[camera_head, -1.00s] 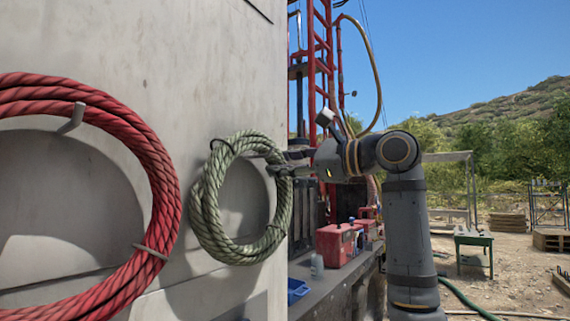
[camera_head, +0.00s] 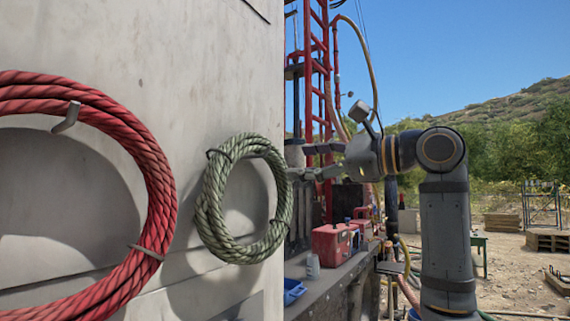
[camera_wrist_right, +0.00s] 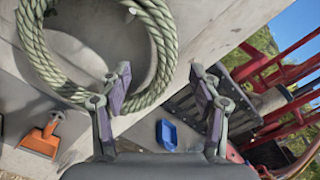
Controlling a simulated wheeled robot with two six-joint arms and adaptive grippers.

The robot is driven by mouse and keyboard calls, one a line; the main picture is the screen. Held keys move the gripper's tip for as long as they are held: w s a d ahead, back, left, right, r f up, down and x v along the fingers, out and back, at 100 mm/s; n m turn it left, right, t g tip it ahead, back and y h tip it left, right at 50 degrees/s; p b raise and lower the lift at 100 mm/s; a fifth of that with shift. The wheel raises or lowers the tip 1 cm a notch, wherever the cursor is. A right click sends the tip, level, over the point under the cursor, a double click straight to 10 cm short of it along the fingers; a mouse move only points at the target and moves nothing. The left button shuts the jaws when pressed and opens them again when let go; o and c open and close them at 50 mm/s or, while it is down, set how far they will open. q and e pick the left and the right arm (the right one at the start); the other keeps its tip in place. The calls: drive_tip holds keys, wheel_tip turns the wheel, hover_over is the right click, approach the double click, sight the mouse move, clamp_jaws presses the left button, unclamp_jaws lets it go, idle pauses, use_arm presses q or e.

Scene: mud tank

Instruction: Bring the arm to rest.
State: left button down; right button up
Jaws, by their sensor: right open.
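My right gripper (camera_head: 308,160) is open and empty in the head view, at the end of my right arm, which comes in from the right. Its fingers point left toward the coiled green rope (camera_head: 212,205), which hangs on the pale wall. A gap shows between the fingertips and the coil. In the right wrist view the open right gripper (camera_wrist_right: 160,85) has both fingers apart with nothing between them, and the green rope (camera_wrist_right: 32,45) lies beyond and to the left. My left gripper is not in view.
A red coiled rope (camera_head: 160,190) hangs on the pale wall (camera_head: 150,60) at the left. A bench (camera_head: 335,284) below holds a red box (camera_head: 331,241) and a blue tray (camera_head: 292,291). A red lattice frame (camera_head: 322,80) rises behind the gripper. Open ground lies at the right.

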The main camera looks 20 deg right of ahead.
drive_tip(key=v, duration=0.5)
drive_tip(key=shift+s+d, duration=0.2)
drive_tip(key=shift+s, duration=0.1)
